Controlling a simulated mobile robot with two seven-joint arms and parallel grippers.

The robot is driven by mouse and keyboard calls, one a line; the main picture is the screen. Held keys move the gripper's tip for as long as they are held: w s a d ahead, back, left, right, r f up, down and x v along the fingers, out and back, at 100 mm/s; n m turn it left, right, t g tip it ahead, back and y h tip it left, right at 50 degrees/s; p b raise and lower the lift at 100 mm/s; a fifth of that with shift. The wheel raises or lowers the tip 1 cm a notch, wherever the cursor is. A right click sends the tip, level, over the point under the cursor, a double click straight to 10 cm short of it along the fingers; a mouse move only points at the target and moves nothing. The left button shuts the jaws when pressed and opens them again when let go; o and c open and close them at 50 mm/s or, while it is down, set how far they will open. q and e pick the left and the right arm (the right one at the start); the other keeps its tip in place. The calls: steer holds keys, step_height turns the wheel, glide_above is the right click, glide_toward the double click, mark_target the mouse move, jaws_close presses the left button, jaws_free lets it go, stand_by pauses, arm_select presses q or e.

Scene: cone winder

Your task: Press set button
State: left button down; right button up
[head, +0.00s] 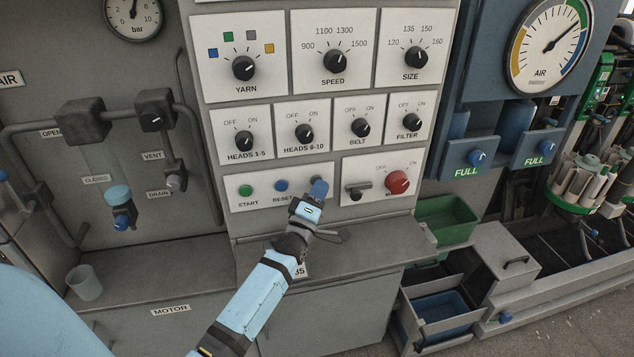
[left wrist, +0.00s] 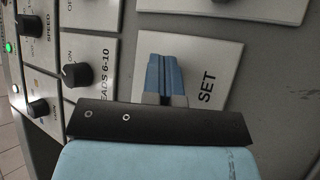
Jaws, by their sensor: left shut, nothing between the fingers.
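The set button itself does not show; my left gripper covers the place beside the SET label (left wrist: 206,88) in the left wrist view. My left gripper (head: 318,187) is shut and empty, its blue fingertips together in front of the white button plate, right of the blue RESET button (head: 281,185). In the left wrist view the closed fingers (left wrist: 165,78) point at the plate next to the word SET. I cannot tell whether the tips touch the button. My right gripper is not in view.
The green START button (head: 246,190) is left of RESET. A red knob (head: 397,182) and a small black handle (head: 359,189) are to the right. Rows of black knobs, including HEADS 6-10 (head: 304,133), lie above. A grey ledge (head: 370,244) juts out below the panel.

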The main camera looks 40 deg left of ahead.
arm_select(q)
steer(key=shift+s+d+p, duration=0.35)
steer(key=shift+s+d, duration=0.2)
steer(key=shift+d, duration=0.1)
steer(key=s+d+p, duration=0.1)
steer(key=s+d, duration=0.2)
steer(key=shift+s+d+p, duration=0.15)
steer(key=shift+d+p, duration=0.15)
steer(key=shift+d, duration=0.1)
stand_by(0.8)
